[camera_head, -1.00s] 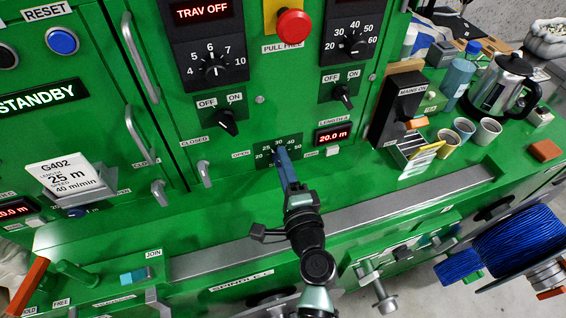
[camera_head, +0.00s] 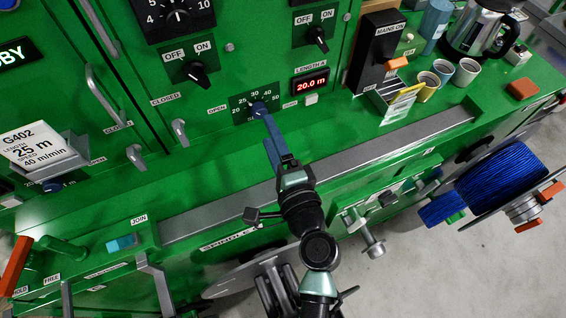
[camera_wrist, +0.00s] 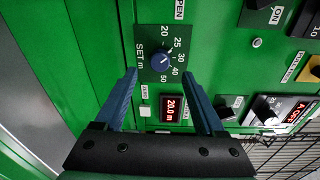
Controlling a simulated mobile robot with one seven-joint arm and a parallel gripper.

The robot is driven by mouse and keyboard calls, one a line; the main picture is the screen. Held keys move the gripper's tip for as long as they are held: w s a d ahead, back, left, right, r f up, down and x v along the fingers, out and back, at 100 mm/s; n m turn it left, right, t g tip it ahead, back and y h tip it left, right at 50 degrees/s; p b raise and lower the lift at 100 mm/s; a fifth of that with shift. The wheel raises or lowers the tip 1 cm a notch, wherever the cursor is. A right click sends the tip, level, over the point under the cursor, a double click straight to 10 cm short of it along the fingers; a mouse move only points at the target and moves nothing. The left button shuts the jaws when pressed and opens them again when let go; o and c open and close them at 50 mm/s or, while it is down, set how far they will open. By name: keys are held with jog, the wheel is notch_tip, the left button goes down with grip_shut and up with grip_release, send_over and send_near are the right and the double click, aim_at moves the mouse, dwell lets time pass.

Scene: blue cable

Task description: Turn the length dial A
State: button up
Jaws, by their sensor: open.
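The length dial A (camera_head: 258,108) is a small dark blue knob on a dark plate marked 20 to 50, on the green panel. It also shows in the wrist view (camera_wrist: 163,61), with "SET m" on its plate. Beside it the red LENGTH A display (camera_head: 311,85) reads 20.0 m. My gripper (camera_head: 263,115) is at the dial from the front, its blue fingers overlapping the plate's lower edge in the head view. In the wrist view my gripper (camera_wrist: 160,74) is open, one fingertip on each side just short of the knob. Contact with the knob cannot be told.
A white card (camera_head: 42,147) reads G402, length 25 m, speed 40 m/min. A small pale button (camera_head: 311,99) sits below the display. OFF/ON switches (camera_head: 197,74) are above. Cups (camera_head: 467,71) and a kettle (camera_head: 477,28) stand right; a blue cable reel (camera_head: 500,180) is lower right.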

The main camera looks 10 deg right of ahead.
jog(key=b+v, duration=0.1)
jog(key=v, duration=0.6)
jog(key=shift+b, duration=0.4)
jog(key=shift+s+f, duration=0.1)
jog(key=shift+s, duration=0.05)
